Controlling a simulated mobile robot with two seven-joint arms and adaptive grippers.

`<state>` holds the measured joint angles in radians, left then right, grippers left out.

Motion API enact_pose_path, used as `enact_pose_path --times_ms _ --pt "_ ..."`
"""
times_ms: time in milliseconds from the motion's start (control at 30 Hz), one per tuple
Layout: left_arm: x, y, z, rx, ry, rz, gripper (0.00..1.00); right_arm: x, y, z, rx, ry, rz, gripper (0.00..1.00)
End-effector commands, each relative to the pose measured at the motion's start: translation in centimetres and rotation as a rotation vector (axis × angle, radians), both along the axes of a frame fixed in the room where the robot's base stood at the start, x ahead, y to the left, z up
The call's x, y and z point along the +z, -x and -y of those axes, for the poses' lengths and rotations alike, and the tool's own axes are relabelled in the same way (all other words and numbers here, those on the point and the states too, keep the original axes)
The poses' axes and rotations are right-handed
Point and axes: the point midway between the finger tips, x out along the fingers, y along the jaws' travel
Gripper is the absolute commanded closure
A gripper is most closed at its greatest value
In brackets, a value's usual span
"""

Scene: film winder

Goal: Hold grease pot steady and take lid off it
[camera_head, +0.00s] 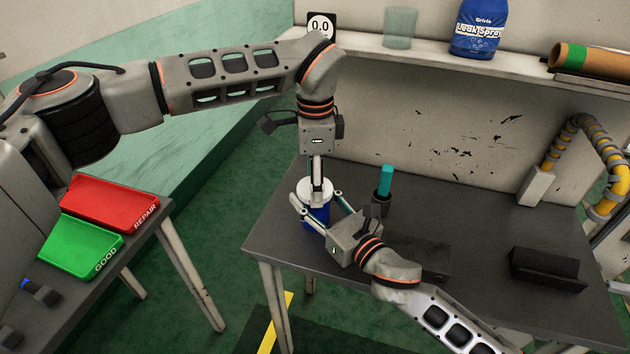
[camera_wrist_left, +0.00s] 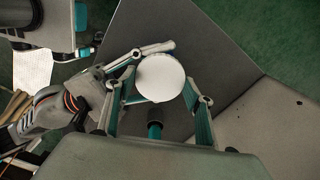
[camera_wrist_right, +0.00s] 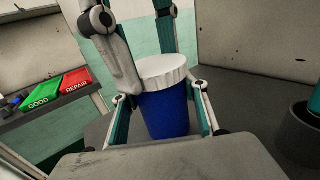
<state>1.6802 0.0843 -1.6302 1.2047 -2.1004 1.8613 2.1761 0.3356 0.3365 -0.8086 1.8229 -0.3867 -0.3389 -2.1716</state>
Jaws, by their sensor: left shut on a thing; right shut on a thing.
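The grease pot (camera_head: 316,215) is a blue cylinder standing upright near the left end of the dark table; its blue body fills the middle of the right wrist view (camera_wrist_right: 166,114). Its white ribbed lid (camera_wrist_right: 163,69) sits on top and shows as a white disc in the left wrist view (camera_wrist_left: 160,78). My right gripper (camera_head: 312,212) is shut around the blue body from the side. My left gripper (camera_head: 316,190) points down from above, its fingers shut on the lid. I see no clear gap between lid and pot.
A holder with a teal-handled tool (camera_head: 385,182) stands just right of the pot. A black block (camera_head: 546,268) lies farther right. A red REPAIR tray (camera_head: 115,204) and green GOOD tray (camera_head: 82,246) rest on the left table. A shelf (camera_head: 440,55) runs along the back wall.

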Motion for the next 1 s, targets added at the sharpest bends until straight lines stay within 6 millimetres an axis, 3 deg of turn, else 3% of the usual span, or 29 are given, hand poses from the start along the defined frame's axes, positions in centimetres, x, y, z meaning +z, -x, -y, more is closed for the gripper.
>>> enact_pose_path --times_ms 1000 --pt "2.2 0.0 0.0 -0.001 0.0 0.0 0.73 0.0 0.0 0.0 0.0 0.0 0.0 1.0"
